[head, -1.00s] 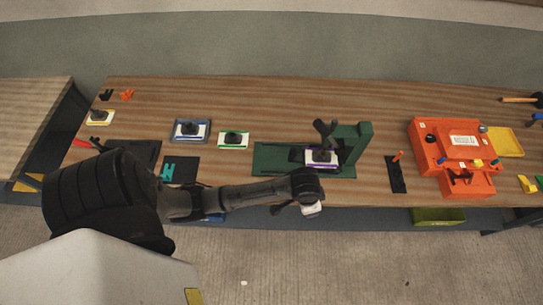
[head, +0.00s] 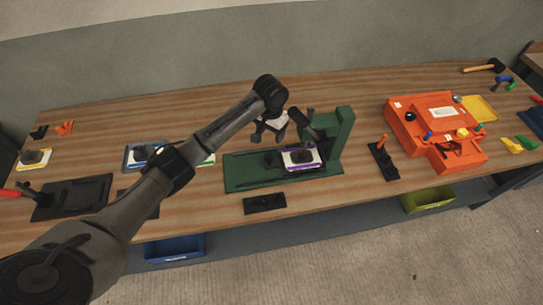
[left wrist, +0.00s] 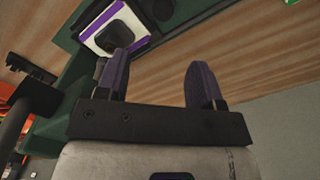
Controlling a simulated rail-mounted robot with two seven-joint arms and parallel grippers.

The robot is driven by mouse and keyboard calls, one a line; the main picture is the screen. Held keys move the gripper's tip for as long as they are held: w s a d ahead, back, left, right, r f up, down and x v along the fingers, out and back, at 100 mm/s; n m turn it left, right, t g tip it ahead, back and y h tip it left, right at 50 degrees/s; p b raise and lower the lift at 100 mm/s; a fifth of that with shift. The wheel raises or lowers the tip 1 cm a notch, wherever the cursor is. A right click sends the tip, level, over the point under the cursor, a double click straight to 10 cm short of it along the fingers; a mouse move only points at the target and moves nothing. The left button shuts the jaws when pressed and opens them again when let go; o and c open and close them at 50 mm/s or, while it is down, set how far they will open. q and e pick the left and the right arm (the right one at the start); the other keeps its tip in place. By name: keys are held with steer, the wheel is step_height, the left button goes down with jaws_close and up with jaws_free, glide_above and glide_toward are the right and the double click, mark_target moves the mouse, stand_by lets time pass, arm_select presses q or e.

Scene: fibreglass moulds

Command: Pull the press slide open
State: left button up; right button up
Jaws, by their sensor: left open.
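The green press (head: 341,138) stands mid-bench, with a flat green base (head: 240,172) and a black lever (head: 310,125). Its slide (head: 302,158) carries a white, purple-edged plate with a dark piece on top, below the lever. A black knob (head: 272,158) sits on the base left of the plate. My left gripper (head: 269,134) is open and empty, above the bench behind the knob and left of the lever. In the left wrist view its two fingers (left wrist: 160,78) are spread, with the purple-edged plate (left wrist: 108,30) beyond the left finger. My right gripper is not in view.
A black holder (head: 265,204) lies in front of the press. A black stand with an orange pin (head: 383,158) and a large orange fixture (head: 432,130) are to the right. Small moulds and a black plate (head: 72,196) are left. The bench behind the press is clear.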

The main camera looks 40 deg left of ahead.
arm_select(q)
glide_above(269, 156)
step_height(269, 156, down, 5)
steer(key=shift+r, duration=0.1)
step_height(269, 156, down, 7)
steer(key=shift+f+b, duration=0.2)
steer(key=shift+b, duration=0.4)
steer(key=shift+f, duration=0.5)
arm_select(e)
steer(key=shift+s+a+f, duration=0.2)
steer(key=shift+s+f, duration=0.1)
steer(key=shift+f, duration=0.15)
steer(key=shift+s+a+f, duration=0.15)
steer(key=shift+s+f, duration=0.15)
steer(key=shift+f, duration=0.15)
arm_select(q)
steer(key=shift+c, duration=0.4)
steer(key=c, duration=1)
jaws_close()
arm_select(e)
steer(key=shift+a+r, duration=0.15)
